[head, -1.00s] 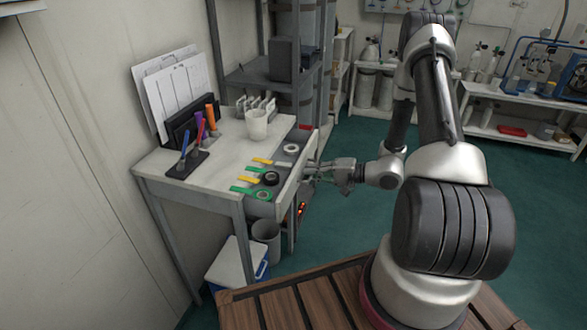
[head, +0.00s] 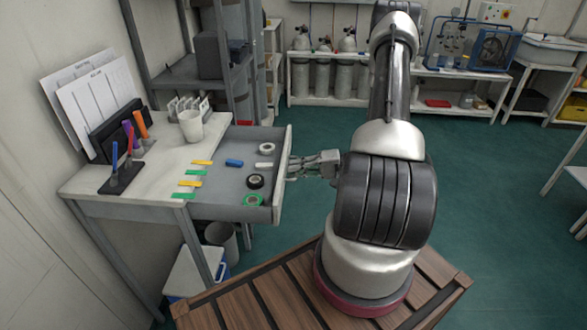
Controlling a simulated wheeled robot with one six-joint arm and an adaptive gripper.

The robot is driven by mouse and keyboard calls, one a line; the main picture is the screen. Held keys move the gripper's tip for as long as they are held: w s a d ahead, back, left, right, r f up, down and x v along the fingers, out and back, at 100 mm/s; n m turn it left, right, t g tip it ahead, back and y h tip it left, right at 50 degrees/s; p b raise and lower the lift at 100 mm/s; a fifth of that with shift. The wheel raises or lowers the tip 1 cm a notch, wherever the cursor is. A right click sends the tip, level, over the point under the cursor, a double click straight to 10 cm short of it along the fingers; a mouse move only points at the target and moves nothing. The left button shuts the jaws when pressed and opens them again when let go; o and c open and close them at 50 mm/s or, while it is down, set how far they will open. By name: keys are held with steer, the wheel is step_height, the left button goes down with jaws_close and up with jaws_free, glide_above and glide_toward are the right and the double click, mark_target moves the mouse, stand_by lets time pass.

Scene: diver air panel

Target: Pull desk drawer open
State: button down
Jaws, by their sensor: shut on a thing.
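The desk (head: 150,190) stands at the left in the head view. Its grey drawer (head: 238,145) is pulled well out toward the right, its inside in plain view. In it lie a white roll of tape (head: 266,149), a black roll (head: 256,182), a green roll (head: 254,200), a blue block (head: 234,163) and a white block (head: 264,166). My gripper (head: 293,167) is at the outer face of the drawer front (head: 284,165), shut on the drawer's handle. The handle itself is mostly hidden by the fingers and the drawer front.
On the desk are a white cup (head: 191,126), a pen holder (head: 122,176), a paper rack (head: 115,132) and colored strips (head: 193,183) near the drawer edge. A bin (head: 222,238) and a cooler (head: 188,275) stand below. Green floor (head: 470,200) is clear to the right.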

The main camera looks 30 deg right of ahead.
steer(key=c, duration=1.6)
jaws_free()
steer(key=v, duration=1.2)
